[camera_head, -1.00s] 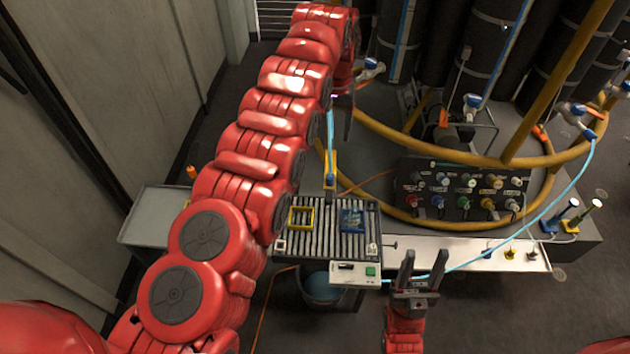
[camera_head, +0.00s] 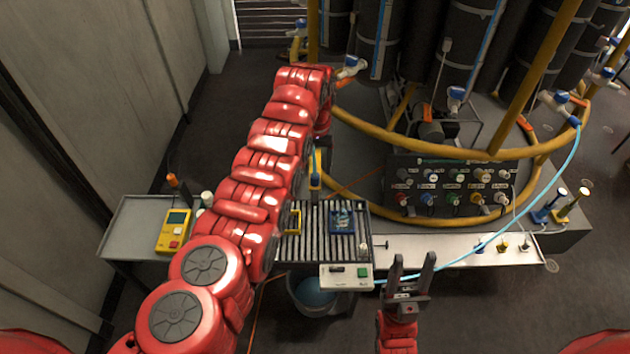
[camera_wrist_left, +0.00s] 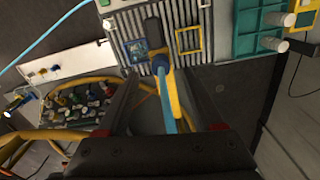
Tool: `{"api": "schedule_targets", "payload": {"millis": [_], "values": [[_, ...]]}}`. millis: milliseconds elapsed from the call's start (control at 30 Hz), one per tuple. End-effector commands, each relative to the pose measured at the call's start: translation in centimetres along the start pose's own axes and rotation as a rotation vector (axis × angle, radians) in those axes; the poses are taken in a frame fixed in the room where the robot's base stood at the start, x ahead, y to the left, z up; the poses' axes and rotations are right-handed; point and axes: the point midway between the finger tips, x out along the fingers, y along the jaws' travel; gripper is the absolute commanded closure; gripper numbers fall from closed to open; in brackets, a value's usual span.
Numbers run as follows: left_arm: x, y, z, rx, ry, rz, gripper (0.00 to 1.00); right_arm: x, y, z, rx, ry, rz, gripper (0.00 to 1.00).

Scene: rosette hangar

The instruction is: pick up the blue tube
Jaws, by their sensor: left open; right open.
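In the left wrist view a light blue tube (camera_wrist_left: 166,102) runs between the spread fingers of my left gripper (camera_wrist_left: 160,78), beside a yellow strip. A dark blue and black end piece (camera_wrist_left: 157,55) sits at its top, over the ribbed bench. My left gripper is open; I cannot tell whether a finger touches the tube. In the head view my arm hides most of this gripper and the tube; the yellow strip (camera_head: 315,165) shows beside the arm. Another light blue tube (camera_head: 568,165) curves down at the right. My right gripper (camera_head: 413,258) is open and empty, before the pale shelf.
The ribbed bench (camera_head: 318,248) carries a blue square piece (camera_head: 342,221) and a yellow frame (camera_head: 293,222). A control box (camera_head: 346,276) is at its front, above a bucket (camera_head: 312,296). A grey side table (camera_head: 128,228) holds a yellow device (camera_head: 174,230). A knob panel (camera_head: 450,190) stands behind.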

Motion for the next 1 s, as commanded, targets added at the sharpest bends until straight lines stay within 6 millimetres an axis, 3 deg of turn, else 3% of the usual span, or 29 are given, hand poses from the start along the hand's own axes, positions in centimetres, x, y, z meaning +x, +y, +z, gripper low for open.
{"api": "schedule_targets", "payload": {"millis": [167,300,600,1000], "values": [[1.9,-0.2,0.1,0.0,-0.005,-0.001,0.31,1.9,0.1,-0.3,0.0,0.0,0.0,0.5],[4.2,-0.2,0.0,0.0,-0.003,-0.001,0.31,0.6,0.0,-0.1,0.0,0.0,0.0,0.5],[4.6,-0.1,0.0,0.0,-0.002,0.0,0.31,0.5,0.0,-0.1,0.0,0.0,0.0,0.5],[4.5,-0.1,0.0,0.0,-0.001,0.0,1.0,0.5,0.0,-0.1,0.0,0.0,0.0,0.5]]}}
